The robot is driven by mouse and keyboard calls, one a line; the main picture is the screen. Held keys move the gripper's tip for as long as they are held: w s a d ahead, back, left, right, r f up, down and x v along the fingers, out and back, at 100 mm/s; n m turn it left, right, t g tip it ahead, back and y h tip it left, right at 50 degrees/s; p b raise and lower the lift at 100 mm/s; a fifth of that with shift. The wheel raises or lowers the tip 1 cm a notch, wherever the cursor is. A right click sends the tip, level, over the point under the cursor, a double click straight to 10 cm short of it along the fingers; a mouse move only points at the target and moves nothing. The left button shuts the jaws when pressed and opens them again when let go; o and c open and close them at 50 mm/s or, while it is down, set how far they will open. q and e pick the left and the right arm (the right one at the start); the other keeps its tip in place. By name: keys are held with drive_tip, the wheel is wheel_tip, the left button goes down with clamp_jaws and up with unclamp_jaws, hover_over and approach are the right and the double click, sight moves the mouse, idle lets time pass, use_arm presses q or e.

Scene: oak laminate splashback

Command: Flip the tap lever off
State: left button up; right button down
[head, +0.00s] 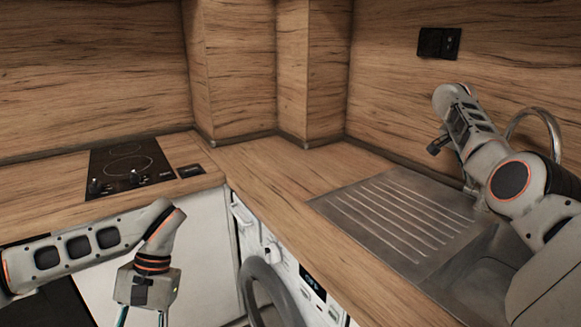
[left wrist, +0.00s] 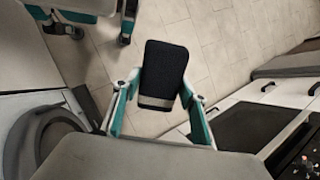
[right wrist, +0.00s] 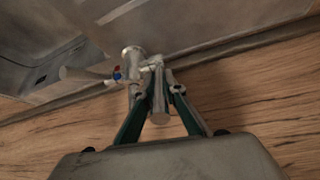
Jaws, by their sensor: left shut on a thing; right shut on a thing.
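The metal tap shows in the right wrist view (right wrist: 132,58), at the sink's edge, with a small red and blue mark and a pale arm pointing left. My right gripper (right wrist: 158,92) has its fingers on either side of an upright metal part of the tap and is shut on it. I cannot tell whether that part is the lever or the spout. In the head view the tap's arched tube (head: 540,118) shows behind my right arm, which hides the rest. My left gripper (left wrist: 160,100) is shut on a dark block with a pale band (left wrist: 163,72).
A ribbed metal drainer (head: 395,215) lies left of the sink basin (head: 475,280). A hob (head: 130,165) is at the back left. A washing machine (head: 275,270) stands under the counter. The wooden counter between hob and drainer (head: 280,175) is clear.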

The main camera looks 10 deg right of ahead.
idle(0.3)
drive_tip(key=shift+d, duration=0.1)
drive_tip(key=c, duration=2.1)
unclamp_jaws()
drive_tip(key=v, duration=1.2)
drive_tip(key=shift+w+d+r, duration=0.1)
drive_tip(key=shift+w+r, duration=0.05)
